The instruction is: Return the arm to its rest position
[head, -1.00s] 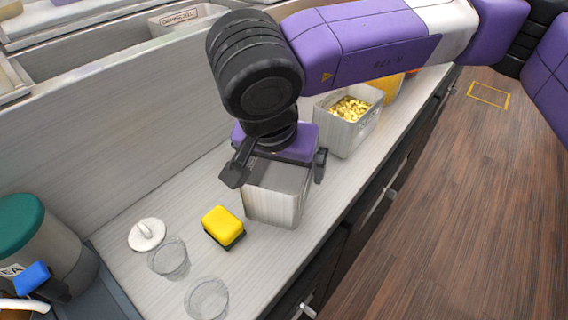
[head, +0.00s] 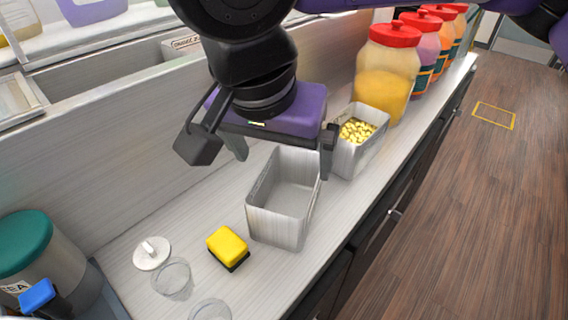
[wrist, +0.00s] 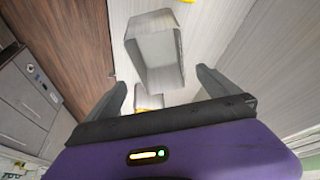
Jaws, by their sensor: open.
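My gripper (head: 285,160) is open and empty in the head view. It hangs above the counter, over the back part of an empty grey metal bin (head: 282,222). In the wrist view, the fingers of my gripper (wrist: 160,88) are spread apart, with a light bin (wrist: 160,60) beyond and between them. My purple arm runs along the top of the head view and is partly cut off by the frame edge.
A second bin (head: 345,158) holds gold pieces behind the empty one. Several red-lidded jars (head: 388,80) line the back. A yellow sponge (head: 228,246), white lid (head: 152,253), clear cups (head: 173,279) and a green-lidded tea container (head: 40,260) stand left. The floor at right is clear.

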